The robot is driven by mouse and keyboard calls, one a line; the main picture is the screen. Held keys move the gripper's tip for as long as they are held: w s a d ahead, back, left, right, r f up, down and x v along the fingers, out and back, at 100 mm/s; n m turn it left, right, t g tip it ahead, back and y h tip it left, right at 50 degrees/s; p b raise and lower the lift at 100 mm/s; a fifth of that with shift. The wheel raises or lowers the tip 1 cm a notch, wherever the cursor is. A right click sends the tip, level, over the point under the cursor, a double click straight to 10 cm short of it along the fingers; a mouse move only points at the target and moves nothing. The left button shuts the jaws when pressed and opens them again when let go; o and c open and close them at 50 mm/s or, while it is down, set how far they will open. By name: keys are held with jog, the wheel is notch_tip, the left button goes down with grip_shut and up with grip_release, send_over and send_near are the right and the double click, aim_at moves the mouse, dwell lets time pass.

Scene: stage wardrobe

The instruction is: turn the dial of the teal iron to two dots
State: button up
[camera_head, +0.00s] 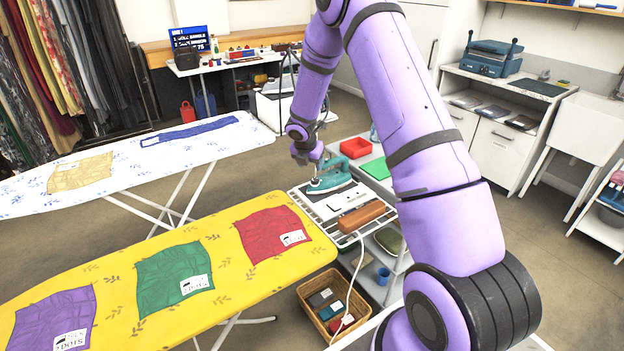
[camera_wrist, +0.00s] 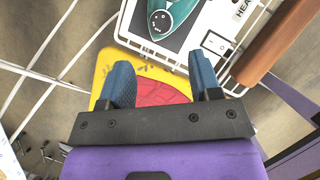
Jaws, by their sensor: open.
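The teal iron (camera_head: 330,176) rests on a white rack board at the right end of the yellow ironing board. In the wrist view the iron (camera_wrist: 186,12) shows partly at the top edge. Its dark round dial (camera_wrist: 161,20) has white dots; which setting it stands at is too small to tell. My gripper (camera_wrist: 162,76) is open and empty, its two blue fingers apart. The dial lies beyond the fingertips, apart from them in the picture. In the head view the gripper is near the iron, and its fingers are hard to make out.
The yellow ironing board (camera_head: 120,262) holds purple, green and red cloths. A brown wooden block (camera_head: 362,216) sits beside the iron on the rack, also seen in the wrist view (camera_wrist: 272,42). A wicker basket (camera_head: 312,312) stands below. A red tray (camera_head: 356,147) lies behind.

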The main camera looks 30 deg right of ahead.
aim_at(315, 179)
jog(key=x, duration=0.9)
jog(key=shift+s, duration=0.1)
jog(key=c, duration=0.9)
